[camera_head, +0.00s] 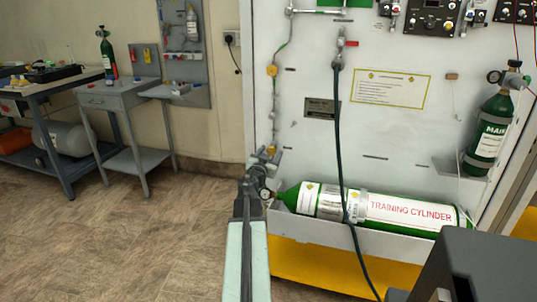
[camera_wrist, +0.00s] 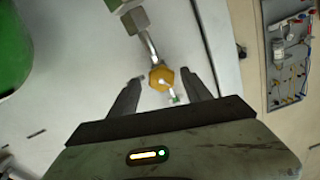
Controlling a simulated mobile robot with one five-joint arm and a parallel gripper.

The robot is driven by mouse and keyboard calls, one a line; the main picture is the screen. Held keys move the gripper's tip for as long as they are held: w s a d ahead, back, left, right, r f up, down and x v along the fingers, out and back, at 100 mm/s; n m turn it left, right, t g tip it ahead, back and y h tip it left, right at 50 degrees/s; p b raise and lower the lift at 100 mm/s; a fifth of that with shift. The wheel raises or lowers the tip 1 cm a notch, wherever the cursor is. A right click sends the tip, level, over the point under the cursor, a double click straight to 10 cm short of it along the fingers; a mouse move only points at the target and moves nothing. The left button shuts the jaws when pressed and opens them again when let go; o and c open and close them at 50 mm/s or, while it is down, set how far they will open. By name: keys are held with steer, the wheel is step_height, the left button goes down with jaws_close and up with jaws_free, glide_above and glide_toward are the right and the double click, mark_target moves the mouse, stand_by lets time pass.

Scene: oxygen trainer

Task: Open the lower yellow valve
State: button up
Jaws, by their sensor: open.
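The lower yellow valve (camera_wrist: 161,78) is a small yellow knob on a thin metal pipe in the wrist view. A small pale tab with a green end sticks out from it. My gripper (camera_wrist: 161,76) is open, with one dark finger on each side of the valve and visible gaps between. In the head view, my gripper (camera_head: 264,158) is at the panel's left edge, by the neck of the training cylinder, and largely covers the lower valve. The upper yellow valve (camera_head: 272,70) is higher on the same pipe.
The green and white training cylinder (camera_head: 400,209) lies in a tray right of my gripper. A dark hose (camera_head: 341,130) hangs down the white panel (camera_head: 300,150). A grey side table (camera_head: 113,97) stands at the left. The floor (camera_head: 130,240) in front of it is clear.

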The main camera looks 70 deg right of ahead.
steer(key=shift+w, duration=0.15)
jaws_close()
steer(key=shift+w, duration=0.1)
steer(key=shift+n, duration=0.3)
steer(key=n, duration=0.2)
steer(key=shift+a+n, duration=0.1)
steer(key=shift+n, duration=0.2)
steer(key=n, duration=0.6)
stand_by(0.4)
jaws_free()
